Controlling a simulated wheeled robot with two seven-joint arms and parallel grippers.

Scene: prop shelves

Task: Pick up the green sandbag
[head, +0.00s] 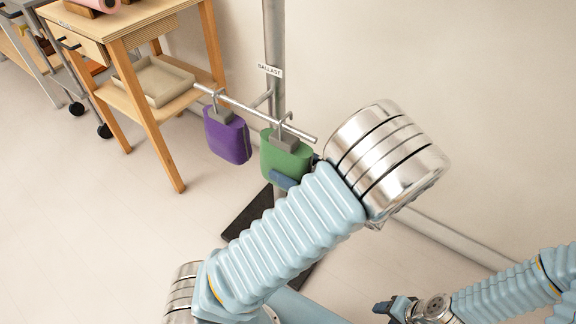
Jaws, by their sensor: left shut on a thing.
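The green sandbag (284,157) hangs by its grey clip and hook from a metal rail (262,113) on the ballast stand. My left gripper (285,180) is at the lower front of the green sandbag, shut on it; the arm's thick wrist hides most of the gripper and the bag's lower right side. The hook still shows over the rail. A purple sandbag (227,135) hangs on the same rail to the left, apart from the green one. My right gripper (384,308) is low at the right, away from the bags; its finger gap is unclear.
The stand's post (274,40) carries a "BALLAST" label (269,71) and rises from a dark base plate (247,212). A wooden table (150,115) with a beige tray (153,82) on its lower shelf stands at left. The wall is close behind; floor at left is clear.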

